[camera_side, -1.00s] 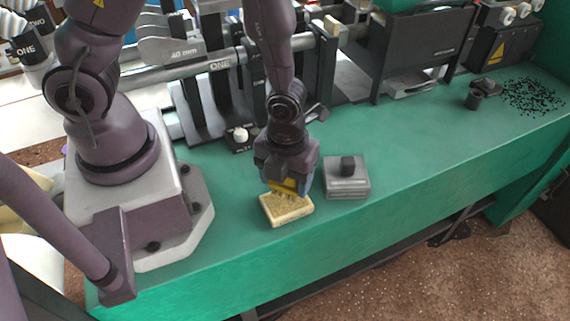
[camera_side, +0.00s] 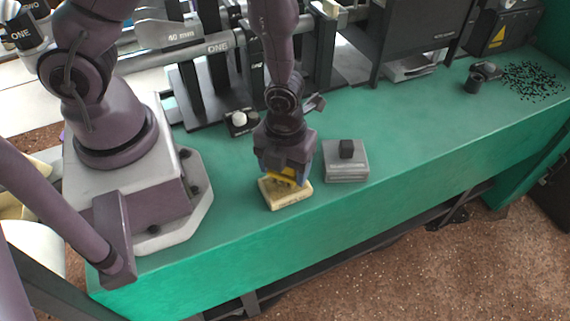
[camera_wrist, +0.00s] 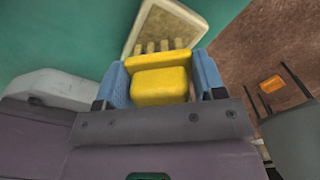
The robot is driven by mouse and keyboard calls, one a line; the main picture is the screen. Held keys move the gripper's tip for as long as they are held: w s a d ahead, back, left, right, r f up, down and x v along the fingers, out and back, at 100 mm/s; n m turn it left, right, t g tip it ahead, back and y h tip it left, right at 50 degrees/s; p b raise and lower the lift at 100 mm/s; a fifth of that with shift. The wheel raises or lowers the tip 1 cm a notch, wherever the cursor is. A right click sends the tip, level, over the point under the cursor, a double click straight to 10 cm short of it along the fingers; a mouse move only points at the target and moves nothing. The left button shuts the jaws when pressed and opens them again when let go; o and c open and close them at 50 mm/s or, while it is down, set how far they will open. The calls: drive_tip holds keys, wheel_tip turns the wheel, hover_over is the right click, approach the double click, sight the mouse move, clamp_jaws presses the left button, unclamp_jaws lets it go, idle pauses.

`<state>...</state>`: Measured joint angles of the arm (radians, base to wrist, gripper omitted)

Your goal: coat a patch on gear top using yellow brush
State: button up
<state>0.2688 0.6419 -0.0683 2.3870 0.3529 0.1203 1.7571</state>
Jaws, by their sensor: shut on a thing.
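My gripper (camera_side: 284,172) is shut on the yellow brush (camera_side: 285,178), with a blue finger on each side of its block. In the wrist view, the brush (camera_wrist: 160,86) sits between the blue fingers, and its short yellow tufts point away from the wrist. The brush is over a shallow cream tray (camera_side: 288,203) with a tan inside. The tray (camera_wrist: 189,17) also shows behind the tufts in the wrist view. I cannot tell whether the tufts touch the tray's inside. I cannot make out a gear top in either view.
A grey box with a black knob (camera_side: 346,162) stands just right of the tray. Black pellets (camera_side: 533,80) and a small dark cup (camera_side: 474,84) lie at the far right. A rail machine (camera_side: 215,48) stands behind. The green bench (camera_side: 420,130) is clear at middle right.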

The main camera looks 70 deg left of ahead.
drive_tip(key=shift+f, duration=0.55)
idle(1.2)
drive_tip(key=shift+r, duration=3.55)
